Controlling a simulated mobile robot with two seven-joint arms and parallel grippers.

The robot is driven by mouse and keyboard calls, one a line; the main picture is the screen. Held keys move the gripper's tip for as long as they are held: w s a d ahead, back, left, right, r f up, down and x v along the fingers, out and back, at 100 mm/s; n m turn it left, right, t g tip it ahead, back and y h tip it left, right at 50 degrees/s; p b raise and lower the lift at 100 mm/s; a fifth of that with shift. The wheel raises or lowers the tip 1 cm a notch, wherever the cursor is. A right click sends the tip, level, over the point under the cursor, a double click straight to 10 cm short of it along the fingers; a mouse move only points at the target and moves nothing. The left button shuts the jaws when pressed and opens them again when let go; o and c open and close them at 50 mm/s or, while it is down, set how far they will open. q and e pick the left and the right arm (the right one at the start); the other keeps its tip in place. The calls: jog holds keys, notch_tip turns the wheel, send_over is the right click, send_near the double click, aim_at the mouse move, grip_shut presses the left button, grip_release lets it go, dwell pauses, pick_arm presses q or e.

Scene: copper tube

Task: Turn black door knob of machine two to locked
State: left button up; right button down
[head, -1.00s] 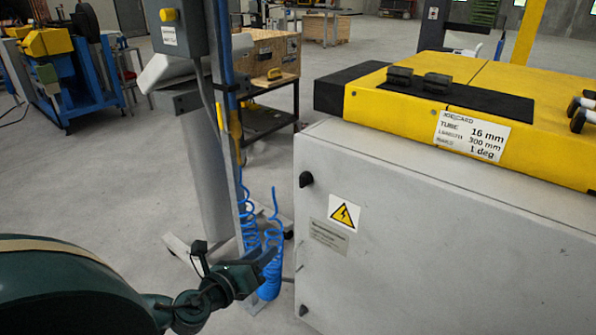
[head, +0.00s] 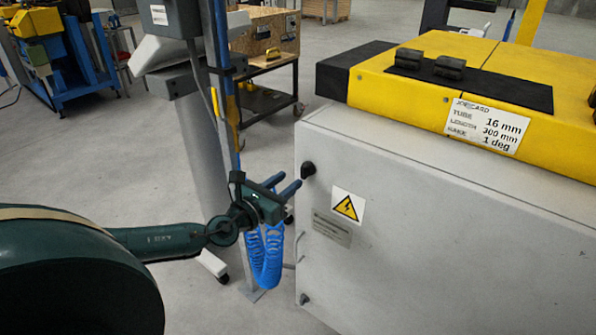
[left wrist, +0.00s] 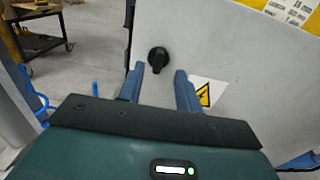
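The black door knob (head: 308,169) sits near the upper left corner of the grey cabinet door (head: 420,235). It also shows in the left wrist view (left wrist: 158,58), just beyond my fingertips and roughly between them. A second black knob (head: 304,299) is low on the same door edge. My left gripper (head: 285,184) is open and empty, its fingers pointing at the upper knob. In the left wrist view the open fingers (left wrist: 161,73) look apart from the knob.
A yellow and black machine top (head: 400,85) with a job card rests on the cabinet. A blue coiled hose (head: 266,260) and a grey post (head: 222,100) stand just behind my left gripper. A cart (head: 268,105) is further back.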

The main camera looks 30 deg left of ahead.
aim_at(302, 170)
pick_arm(q)
jog(key=shift+w+d, duration=0.2)
jog(key=shift+w, duration=2.4)
jog(key=shift+c, duration=0.4)
grip_shut()
